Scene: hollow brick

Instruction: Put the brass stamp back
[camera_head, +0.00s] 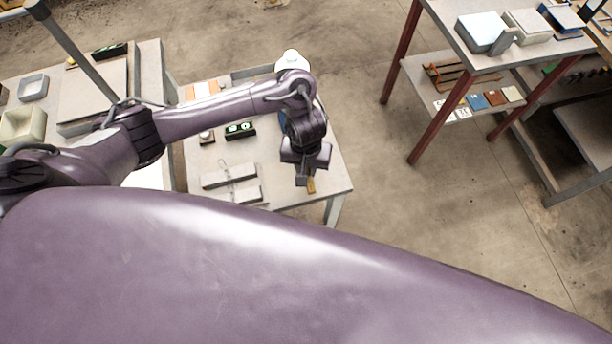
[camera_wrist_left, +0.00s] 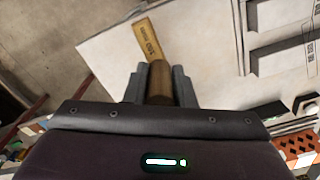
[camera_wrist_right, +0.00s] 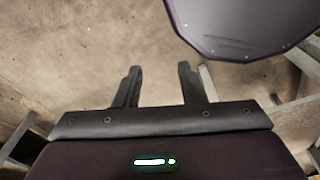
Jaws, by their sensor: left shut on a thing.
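My left gripper (camera_head: 303,182) is shut on a brass-brown cylindrical piece, the brass stamp (camera_wrist_left: 160,82), near the right front corner of the pale table (camera_head: 330,180). In the left wrist view the stamp stands between the two fingers (camera_wrist_left: 160,88). A flat brass plate with dark lettering (camera_wrist_left: 149,42) shows just beyond it, close to the table's edge; I cannot tell whether it is joined to the stamp. In the head view a bit of brass (camera_head: 311,185) shows at the fingertips. My right gripper (camera_wrist_right: 158,88) is open and empty above bare floor in the right wrist view.
Two grey slabs (camera_head: 246,194) lie on the table left of my left gripper. A dark box with green marks (camera_head: 240,130) stands behind them. A red-legged shelf table (camera_head: 417,130) stands to the right, across open floor.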

